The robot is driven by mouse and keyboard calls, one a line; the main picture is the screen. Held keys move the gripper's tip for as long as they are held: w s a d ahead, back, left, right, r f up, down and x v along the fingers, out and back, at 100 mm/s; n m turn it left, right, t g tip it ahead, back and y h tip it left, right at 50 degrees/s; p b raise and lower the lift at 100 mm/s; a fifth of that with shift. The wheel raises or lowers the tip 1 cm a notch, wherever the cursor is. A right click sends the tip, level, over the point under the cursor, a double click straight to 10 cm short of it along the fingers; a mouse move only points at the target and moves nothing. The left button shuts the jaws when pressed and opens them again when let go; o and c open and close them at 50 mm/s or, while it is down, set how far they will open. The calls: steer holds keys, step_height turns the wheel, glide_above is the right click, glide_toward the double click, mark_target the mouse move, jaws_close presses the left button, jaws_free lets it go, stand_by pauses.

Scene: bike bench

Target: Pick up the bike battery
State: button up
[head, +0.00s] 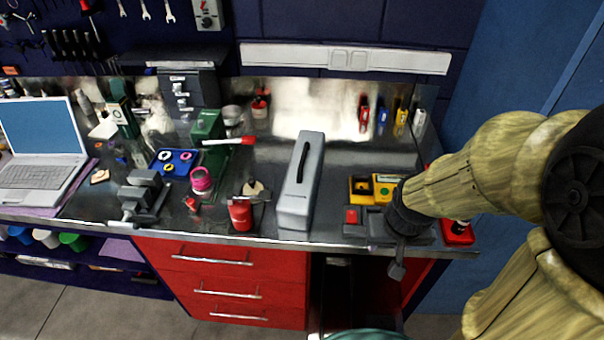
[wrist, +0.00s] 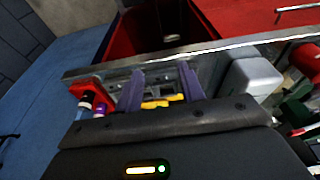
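The bike battery (head: 298,190) appears to be the long grey box with a black handle strip on top.
Yellow and red boxes (head: 362,188) lie between the battery and my arm. A red can (head: 240,214) stands left of the battery. A vise (head: 140,196) and laptop (head: 42,145) are farther left. Red drawers (head: 215,280) are below; a blue cabinet (head: 520,60) stands right.

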steer(key=w+a+f+n+t+h+p, duration=0.3)
steer(key=w+a+n+p, duration=0.5)
steer(key=n, duration=0.9)
steer(key=w+a+r+n+t+y+p, duration=0.1)
steer(key=w+a+r+n+t, duration=0.1)
steer(key=n, duration=0.6)
steer(key=w+a+r+n+t+y+p, duration=0.1)
steer(key=w+a+r+n+t+y, duration=0.1)
steer(key=a+r+n+t, duration=0.3)
steer(key=w+a+r+n, duration=0.1)
steer(key=a+n, duration=0.1)
steer(key=n, duration=0.1)
steer(key=shift+w+r+y, duration=0.15)
steer(key=shift+r+y, duration=0.15)
steer(key=shift+a, duration=0.1)
steer(key=p, duration=0.3)
glide_toward(305, 155)
steer(key=x, duration=0.4)
steer(key=shift+w, duration=0.25)
steer(key=shift+w+f, duration=0.3)
steer(key=shift+w, duration=0.05)
